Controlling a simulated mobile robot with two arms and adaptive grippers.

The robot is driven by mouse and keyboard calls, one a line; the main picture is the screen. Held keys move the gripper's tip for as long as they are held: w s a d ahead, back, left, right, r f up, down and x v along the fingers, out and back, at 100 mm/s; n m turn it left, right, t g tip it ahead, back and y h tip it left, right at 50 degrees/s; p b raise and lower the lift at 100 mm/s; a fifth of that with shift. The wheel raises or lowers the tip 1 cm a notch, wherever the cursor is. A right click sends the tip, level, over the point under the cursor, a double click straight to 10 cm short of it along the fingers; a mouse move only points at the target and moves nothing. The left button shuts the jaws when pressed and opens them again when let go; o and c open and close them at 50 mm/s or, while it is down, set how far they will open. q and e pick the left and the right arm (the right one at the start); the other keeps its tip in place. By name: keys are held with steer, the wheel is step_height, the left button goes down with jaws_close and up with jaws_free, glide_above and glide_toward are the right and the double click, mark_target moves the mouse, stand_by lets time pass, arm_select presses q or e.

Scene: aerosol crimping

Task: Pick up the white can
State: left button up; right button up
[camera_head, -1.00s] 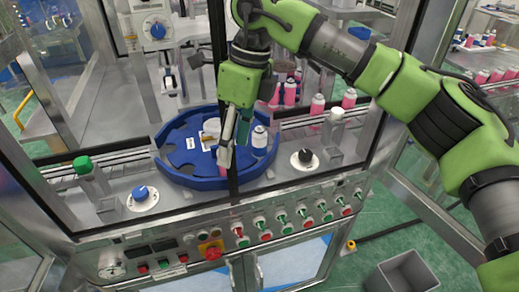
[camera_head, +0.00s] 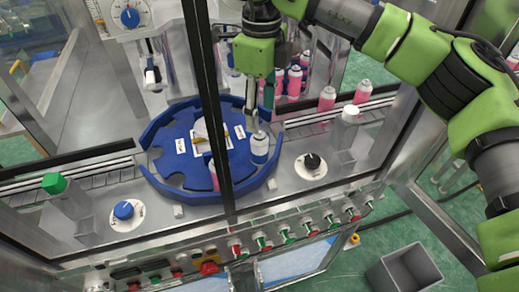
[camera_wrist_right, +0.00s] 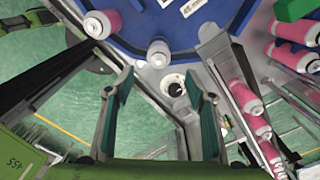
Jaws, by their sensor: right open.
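The white can (camera_head: 259,148) stands upright at the right front edge of the blue rotary disc (camera_head: 160,190). My right gripper (camera_head: 259,112) is open and empty, with its fingertips over and just behind the can's top in the head view. In the right wrist view the white can (camera_wrist_right: 159,56) lies ahead of the open fingers (camera_wrist_right: 160,88), roughly centred between them and not held. A pink can (camera_wrist_right: 98,24) stands to its left on the disc's edge; it is mostly hidden behind a dark frame post in the head view. My left gripper is not in view.
The dark post (camera_head: 212,110) stands just left of my right gripper. A black knob (camera_head: 312,161) on a white dial is right of the disc. Several pink cans (camera_head: 294,82) stand behind it. A white-capped post (camera_head: 350,114) is further right. A grey bin (camera_head: 404,270) sits on the floor.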

mark_target(260, 132)
steer(key=f, duration=0.3)
steer(key=shift+s+f+p, duration=0.25)
steer(key=shift+f+p, duration=0.1)
steer(key=shift+p, duration=0.05)
steer(key=shift+w+f, duration=0.15)
steer(key=shift+f, duration=0.15)
step_height(260, 132, down, 3)
steer(key=shift+a+r+p, duration=0.15)
steer(key=shift+r+p, duration=0.05)
steer(key=shift+p, duration=1.05)
step_height(260, 132, down, 2)
steer(key=shift+f, duration=0.35)
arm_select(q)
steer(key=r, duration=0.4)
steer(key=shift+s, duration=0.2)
arm_select(e)
steer(key=c, duration=1.2)
